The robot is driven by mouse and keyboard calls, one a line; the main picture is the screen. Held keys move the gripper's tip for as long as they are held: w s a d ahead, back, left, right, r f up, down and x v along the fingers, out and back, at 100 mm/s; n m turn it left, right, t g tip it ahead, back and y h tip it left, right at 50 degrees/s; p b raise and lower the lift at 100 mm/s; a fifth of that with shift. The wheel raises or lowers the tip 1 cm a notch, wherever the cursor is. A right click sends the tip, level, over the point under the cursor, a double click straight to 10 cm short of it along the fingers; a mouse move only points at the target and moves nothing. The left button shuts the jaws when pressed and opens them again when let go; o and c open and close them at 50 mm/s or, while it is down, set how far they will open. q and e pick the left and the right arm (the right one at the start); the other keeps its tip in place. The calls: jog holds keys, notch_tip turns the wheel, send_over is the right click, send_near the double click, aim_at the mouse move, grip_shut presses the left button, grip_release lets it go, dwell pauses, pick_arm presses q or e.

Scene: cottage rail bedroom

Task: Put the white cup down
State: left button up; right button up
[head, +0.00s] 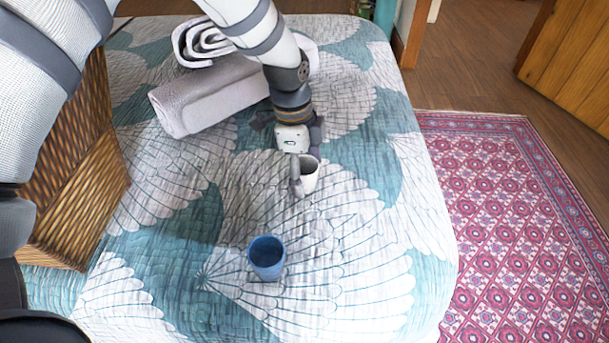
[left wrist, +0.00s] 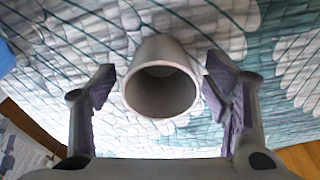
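The white cup (head: 309,178) is on the patterned bedspread (head: 340,290), just below my left gripper (head: 303,170) in the head view. In the left wrist view the cup (left wrist: 160,92) has its open mouth towards the camera and looks empty. It lies between the two fingers of my left gripper (left wrist: 160,78), with a gap on each side. The gripper is open and no finger touches the cup. In the head view the gripper covers part of the cup. My right gripper is not in view.
A blue cup (head: 267,258) stands nearer on the bed. A wicker basket (head: 85,175) is at the left. A grey rolled towel (head: 210,97) and a white rolled one (head: 195,43) lie at the back. The bed's right edge drops to a patterned rug (head: 510,220).

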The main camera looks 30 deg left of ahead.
pick_arm(q)
jog(key=c, duration=1.3)
jog(key=shift+r, duration=0.1)
